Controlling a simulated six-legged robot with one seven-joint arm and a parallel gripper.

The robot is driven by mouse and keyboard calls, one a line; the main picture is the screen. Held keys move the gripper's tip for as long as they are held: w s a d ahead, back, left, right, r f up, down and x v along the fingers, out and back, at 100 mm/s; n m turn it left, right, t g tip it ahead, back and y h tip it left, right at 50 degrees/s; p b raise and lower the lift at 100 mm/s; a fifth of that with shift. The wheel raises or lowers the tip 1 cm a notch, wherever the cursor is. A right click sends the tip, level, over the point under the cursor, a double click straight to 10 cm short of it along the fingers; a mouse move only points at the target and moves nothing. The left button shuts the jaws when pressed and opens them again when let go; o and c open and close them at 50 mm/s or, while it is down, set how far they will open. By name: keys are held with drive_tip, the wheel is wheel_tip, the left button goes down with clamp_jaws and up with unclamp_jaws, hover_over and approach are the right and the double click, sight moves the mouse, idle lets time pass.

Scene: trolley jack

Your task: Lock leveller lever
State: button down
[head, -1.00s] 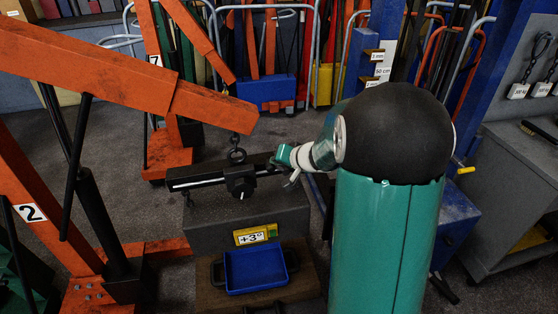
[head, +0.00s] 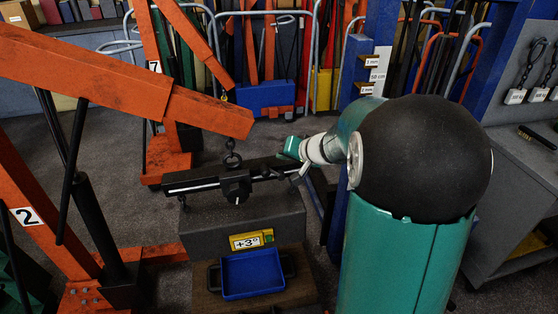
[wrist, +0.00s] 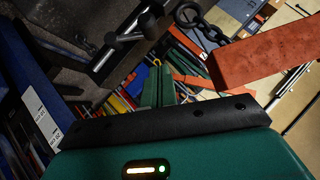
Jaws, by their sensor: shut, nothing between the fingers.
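The leveller (head: 205,184) is a black bar with a dark round knob in its middle, below the orange crane's hook and on a grey block. A small pale lever-like piece (head: 301,172) shows at its right end, just below my gripper (head: 290,148); I cannot tell whether they touch. In the wrist view, a silver rod with black ends (wrist: 118,52), apparently part of the leveller, is up and left of my gripper (wrist: 157,68). The green fingers are shut and empty. My arm and wrist hide some of the space behind the leveller's right end.
The orange crane boom (head: 150,85) reaches in from the left, with its chain above the leveller. A blue tray (head: 252,274) and a yellow "+3°" sign (head: 247,241) are in front. A grey cabinet (head: 510,200) stands right. Racks of tools fill the back.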

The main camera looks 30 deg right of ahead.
drive_tip(key=v, duration=0.7)
drive_tip(key=shift+a+r, duration=0.2)
drive_tip(key=shift+a, duration=0.05)
drive_tip(key=s+a+r+n+g+y, duration=0.15)
drive_tip(key=s+a, duration=0.25)
drive_tip(key=a, duration=0.4)
drive_tip(key=s+a+n+g+h, duration=0.1)
drive_tip(key=s+a+n+h, duration=0.1)
drive_tip(key=s+a, duration=0.3)
drive_tip(key=s+a+n+g+h, duration=0.2)
drive_tip(key=s+a, duration=0.3)
drive_tip(key=s, duration=0.8)
drive_tip(key=shift+s+r, duration=0.3)
drive_tip(key=shift+r, duration=0.15)
drive_tip(key=shift+n+g+h, duration=0.25)
